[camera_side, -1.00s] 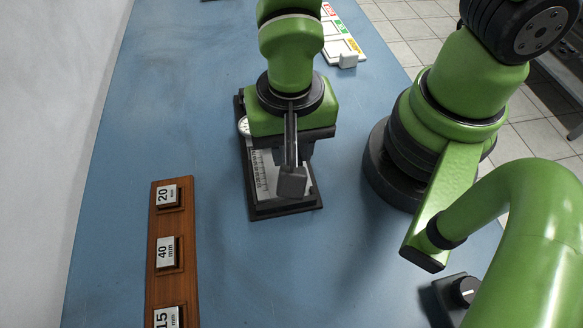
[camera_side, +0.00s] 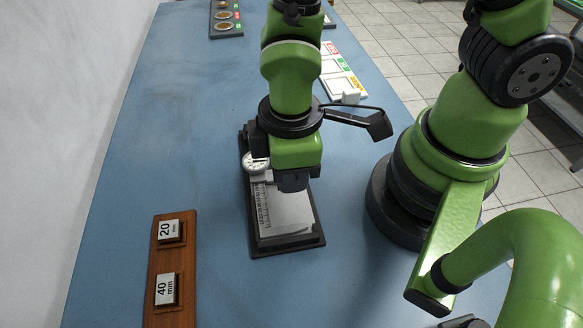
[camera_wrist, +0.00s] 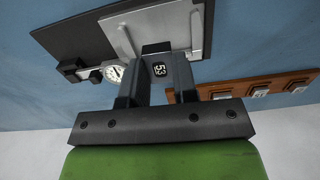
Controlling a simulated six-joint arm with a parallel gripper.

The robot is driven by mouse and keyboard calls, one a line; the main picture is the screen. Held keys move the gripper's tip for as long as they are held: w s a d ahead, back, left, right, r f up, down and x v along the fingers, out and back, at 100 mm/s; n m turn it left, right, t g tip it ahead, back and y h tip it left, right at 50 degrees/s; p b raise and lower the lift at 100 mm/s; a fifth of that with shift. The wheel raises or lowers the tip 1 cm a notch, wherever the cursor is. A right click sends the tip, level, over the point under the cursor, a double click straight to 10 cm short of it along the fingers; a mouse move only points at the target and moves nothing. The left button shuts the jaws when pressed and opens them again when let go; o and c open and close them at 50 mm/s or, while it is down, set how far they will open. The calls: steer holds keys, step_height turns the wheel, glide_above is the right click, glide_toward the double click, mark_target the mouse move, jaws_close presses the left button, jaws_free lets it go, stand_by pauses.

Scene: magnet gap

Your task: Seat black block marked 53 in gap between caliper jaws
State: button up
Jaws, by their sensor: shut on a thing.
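My gripper (camera_wrist: 157,88) is shut on the black block marked 53 (camera_wrist: 158,66), which sits between its two fingers in the wrist view. In the side view my gripper (camera_side: 292,183) is over the caliper's dark base (camera_side: 288,245), and the block cannot be made out there. The caliper has a white dial (camera_side: 255,162), a ruled scale (camera_side: 262,207) and a pale plate (camera_side: 290,212). In the wrist view its pale frame (camera_wrist: 122,38) and dial (camera_wrist: 115,73) lie beyond the block. My fingers and the block hide the gap, so I cannot tell whether the block touches the jaws.
A wooden rack (camera_side: 160,255) with blocks labelled 20 mm and 40 mm stands at the left. A white tray with coloured labels (camera_side: 340,70) and a dark strip with round pieces (camera_side: 226,18) lie at the back. Blue table is clear between rack and caliper.

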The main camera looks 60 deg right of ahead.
mark_target(291, 203)
stand_by(0.5)
steer(key=shift+f, duration=2.75)
steer(key=shift+f, duration=0.25)
steer(key=o, duration=1)
steer(key=shift+c, duration=0.2)
steer(key=c, duration=0.5)
steer(key=shift+c, duration=0.2)
steer(key=shift+r, duration=2.3)
